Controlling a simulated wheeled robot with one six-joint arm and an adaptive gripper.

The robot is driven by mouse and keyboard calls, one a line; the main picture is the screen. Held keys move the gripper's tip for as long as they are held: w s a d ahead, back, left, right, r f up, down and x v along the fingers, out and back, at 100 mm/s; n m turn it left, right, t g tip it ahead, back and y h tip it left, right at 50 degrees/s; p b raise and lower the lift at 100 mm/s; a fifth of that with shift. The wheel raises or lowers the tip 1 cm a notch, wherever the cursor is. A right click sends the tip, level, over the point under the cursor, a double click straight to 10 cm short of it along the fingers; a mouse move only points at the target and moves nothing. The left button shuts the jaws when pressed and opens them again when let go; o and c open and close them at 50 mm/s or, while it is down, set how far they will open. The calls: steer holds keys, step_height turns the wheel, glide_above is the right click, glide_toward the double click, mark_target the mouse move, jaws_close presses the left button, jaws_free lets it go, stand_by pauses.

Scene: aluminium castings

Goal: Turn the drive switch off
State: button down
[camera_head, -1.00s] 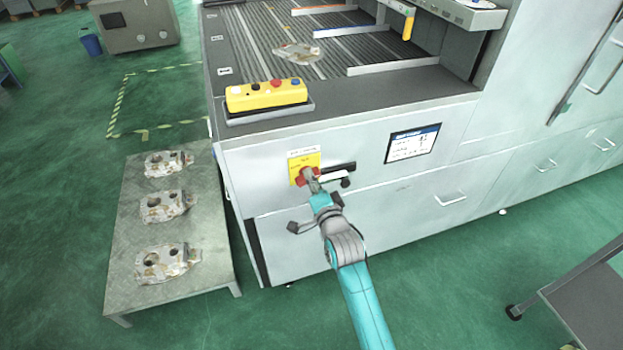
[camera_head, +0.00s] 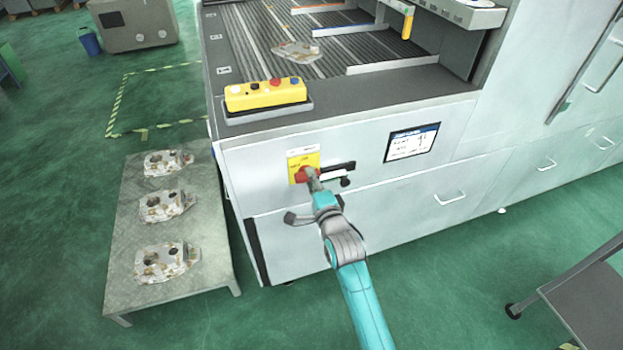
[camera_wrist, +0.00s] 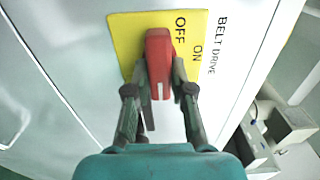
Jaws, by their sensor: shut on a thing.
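The drive switch is a red handle (camera_wrist: 159,60) on a yellow plate (camera_wrist: 129,35) lettered OFF and ON, with BELT DRIVE beside it. In the wrist view the handle stands upright in the picture, its upper end beside the OFF lettering; a white mark shows lower on it. My gripper (camera_wrist: 159,88) is shut on the handle, one finger on each side.
A yellow button box (camera_head: 265,95) sits on the ledge above. A table (camera_head: 205,270) with castings stands left. Green floor is open in front.

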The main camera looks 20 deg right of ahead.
steer(key=c, duration=1)
jaws_free()
steer(key=shift+s, duration=0.1)
steer(key=s, duration=1.2)
